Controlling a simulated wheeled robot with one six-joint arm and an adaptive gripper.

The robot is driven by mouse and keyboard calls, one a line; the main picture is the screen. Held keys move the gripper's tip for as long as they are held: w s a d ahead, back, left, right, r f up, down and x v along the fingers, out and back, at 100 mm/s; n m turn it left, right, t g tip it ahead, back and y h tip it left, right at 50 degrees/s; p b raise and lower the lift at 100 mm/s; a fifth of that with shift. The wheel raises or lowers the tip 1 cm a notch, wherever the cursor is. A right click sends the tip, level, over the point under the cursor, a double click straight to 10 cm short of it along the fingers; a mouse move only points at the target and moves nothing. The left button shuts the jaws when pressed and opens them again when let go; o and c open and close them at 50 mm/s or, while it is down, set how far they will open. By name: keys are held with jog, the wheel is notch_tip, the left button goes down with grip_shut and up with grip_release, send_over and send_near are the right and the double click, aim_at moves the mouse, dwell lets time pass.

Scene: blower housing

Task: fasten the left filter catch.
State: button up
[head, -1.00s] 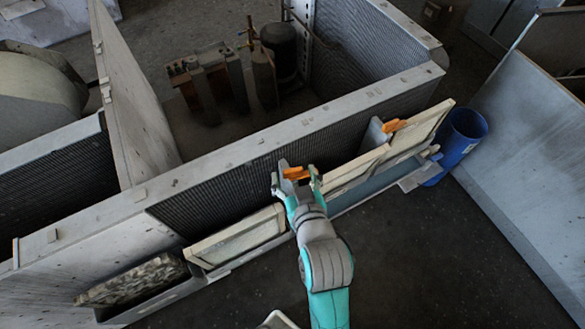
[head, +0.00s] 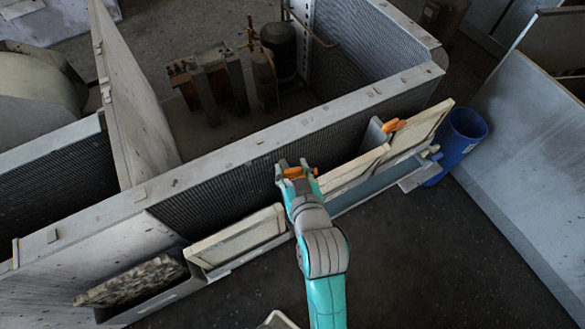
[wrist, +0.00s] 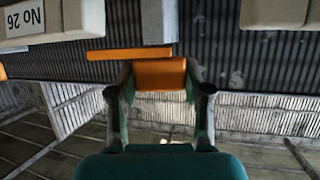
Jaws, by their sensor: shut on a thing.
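The left filter catch has an orange handle (head: 294,172) and stands at the dark ribbed panel, between two pale filter frames, in the head view. My gripper (head: 296,168) is around the handle from the front. In the wrist view, my gripper (wrist: 160,85) has its two fingers closed on the sides of an orange block (wrist: 160,73). A longer orange bar (wrist: 115,54) lies just beyond it, near a pale grey post (wrist: 158,22). A second orange catch (head: 392,125) is to the right in the head view, apart from my gripper. The fingers partly hide the held catch.
Pale filter frames stand left (head: 238,238) and right (head: 352,170) of my gripper. A ragged filter block (head: 130,282) lies at the lower left. A blue bin (head: 463,140) stands at the right near a leaning metal panel (head: 540,150).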

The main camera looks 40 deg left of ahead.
jog(key=shift+w, duration=0.1)
jog(key=shift+f+n+g+y, duration=0.1)
jog(key=shift+n+g+y, duration=0.5)
jog(key=shift+n+g, duration=0.9)
jog(key=shift+y, duration=0.3)
jog(key=o, duration=1.2)
jog(key=shift+d, duration=0.1)
jog(key=v, duration=1.2)
